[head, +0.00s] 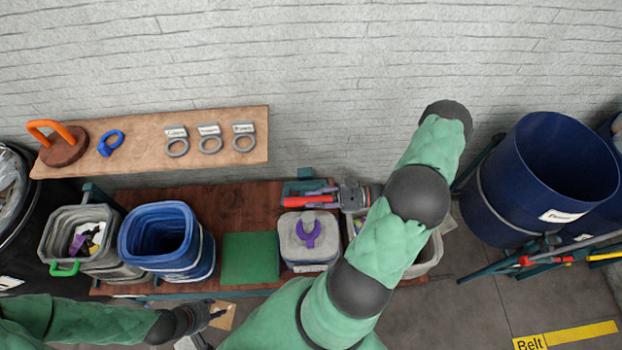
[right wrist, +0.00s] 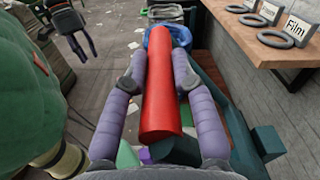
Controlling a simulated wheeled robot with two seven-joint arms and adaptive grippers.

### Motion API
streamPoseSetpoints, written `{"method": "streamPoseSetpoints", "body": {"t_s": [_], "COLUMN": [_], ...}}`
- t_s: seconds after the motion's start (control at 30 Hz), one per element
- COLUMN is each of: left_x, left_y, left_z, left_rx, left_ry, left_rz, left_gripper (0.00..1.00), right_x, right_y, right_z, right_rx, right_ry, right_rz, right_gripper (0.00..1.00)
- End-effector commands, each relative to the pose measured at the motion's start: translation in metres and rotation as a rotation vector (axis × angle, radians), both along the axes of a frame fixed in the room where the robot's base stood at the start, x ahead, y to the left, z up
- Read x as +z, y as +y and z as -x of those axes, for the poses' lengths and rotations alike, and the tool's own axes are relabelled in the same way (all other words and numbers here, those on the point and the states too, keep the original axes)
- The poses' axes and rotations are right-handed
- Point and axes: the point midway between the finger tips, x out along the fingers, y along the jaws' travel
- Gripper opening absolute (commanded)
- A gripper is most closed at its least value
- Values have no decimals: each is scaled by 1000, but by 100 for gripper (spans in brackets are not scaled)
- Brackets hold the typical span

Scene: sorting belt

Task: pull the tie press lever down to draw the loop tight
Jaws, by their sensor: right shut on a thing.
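The tie press (head: 304,186) is a teal frame at the back of the brown bench, with a red lever (head: 308,200) that points left in the head view. In the right wrist view the red lever (right wrist: 166,90) lies lengthwise between the purple fingers. My right gripper (head: 338,196) is shut on it. A purple tie piece (head: 308,238) sits on top of a grey square bin (head: 292,246) just in front of the lever. Whether its loop is tight is not clear. My left gripper (head: 216,314) is empty at the bench's front; its fingers look apart in the right wrist view (right wrist: 82,42).
A green mat (head: 250,259), a blue bin (head: 203,262) and a grey bin (head: 47,236) stand to the left. A wooden shelf (head: 217,115) with grey labelled rings runs behind. A large blue drum (head: 510,240) stands at right. My right arm hides part of the bench.

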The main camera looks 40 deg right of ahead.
Motion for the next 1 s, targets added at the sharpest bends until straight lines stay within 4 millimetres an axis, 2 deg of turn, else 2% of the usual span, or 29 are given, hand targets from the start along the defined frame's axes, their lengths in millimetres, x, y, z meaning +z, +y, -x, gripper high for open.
{"method": "streamPoseSetpoints", "body": {"t_s": [0.03, 0.2, 0.5, 0.8, 1.0], "left_x": [-14, -41, -92, -137, -157], "left_y": [0, 0, 0, 0, 0], "left_z": [0, 0, 0, 0, 0], "left_rx": [0, 0, 0, 0, 0], "left_ry": [0, 0, 0, 0, 0], "left_rz": [0, 0, 0, 0, 0], "left_gripper": [40, 40, 40, 40, 40], "right_x": [-15, -51, -119, -182, -211], "right_y": [9, 31, 57, 69, 72], "right_z": [10, 35, 65, 79, 82], "right_rx": [2, 3, 3, 3, 4], "right_ry": [-31, -153, -354, -525, -574], "right_rz": [18, 120, 289, 435, 477], "right_gripper": [0, 0, 0, 0, 0]}}
